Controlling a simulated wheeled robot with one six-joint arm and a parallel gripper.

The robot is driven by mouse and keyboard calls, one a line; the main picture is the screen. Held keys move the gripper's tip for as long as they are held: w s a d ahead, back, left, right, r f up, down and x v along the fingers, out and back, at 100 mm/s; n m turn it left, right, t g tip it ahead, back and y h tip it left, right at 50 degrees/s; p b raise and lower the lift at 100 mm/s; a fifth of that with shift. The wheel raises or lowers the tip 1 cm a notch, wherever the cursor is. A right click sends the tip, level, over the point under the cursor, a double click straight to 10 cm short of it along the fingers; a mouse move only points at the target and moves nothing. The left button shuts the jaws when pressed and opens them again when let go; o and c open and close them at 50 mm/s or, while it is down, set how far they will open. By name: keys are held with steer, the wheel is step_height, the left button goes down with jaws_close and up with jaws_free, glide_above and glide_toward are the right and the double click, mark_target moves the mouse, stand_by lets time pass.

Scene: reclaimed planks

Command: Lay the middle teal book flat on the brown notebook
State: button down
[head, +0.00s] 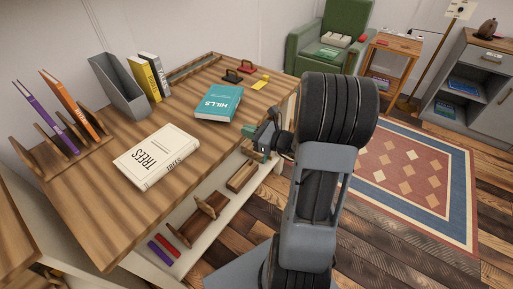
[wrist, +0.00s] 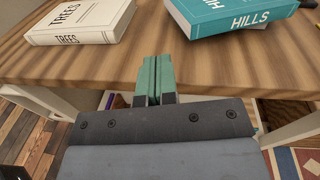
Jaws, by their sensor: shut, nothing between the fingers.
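A teal book titled HILLS (head: 217,103) lies flat on the wooden desk, right of its middle. In the wrist view its cover and spine (wrist: 235,20) fill the upper right. My gripper (head: 263,152) is at the desk's front edge, just right of and nearer than the teal book, apart from it. In the wrist view its green fingertips (wrist: 153,62) are together, with nothing between them, pointing at the desk edge. I cannot pick out a brown notebook for certain in either view.
A cream TREES book (head: 156,156) lies left of the teal book. Behind stand a grey file holder (head: 119,86), upright yellow and grey books, and a wooden rack (head: 60,146) with purple and orange books. Small red and yellow items lie at the back. Shelves are below.

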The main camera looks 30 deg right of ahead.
mark_target(230, 120)
steer(key=shift+w+d+f+m+t+h+b, duration=0.1)
steer(key=shift+w+f+m+t+h+b, duration=0.25)
steer(key=shift+w, duration=0.8)
steer(key=shift+w+a+f+m+t+h+b, duration=0.1)
steer(key=shift+w+f+m+t+h, duration=0.3)
steer(key=shift+w, duration=0.7)
steer(key=shift+w+d+f+m+t+h+b, duration=0.15)
steer(key=shift+w+f+m, duration=0.35)
steer(key=shift+w, duration=0.65)
steer(key=shift+x, duration=1.35)
steer(key=shift+s+r, duration=0.1)
steer(key=shift+s, duration=0.15)
steer(key=shift+v, duration=1.75)
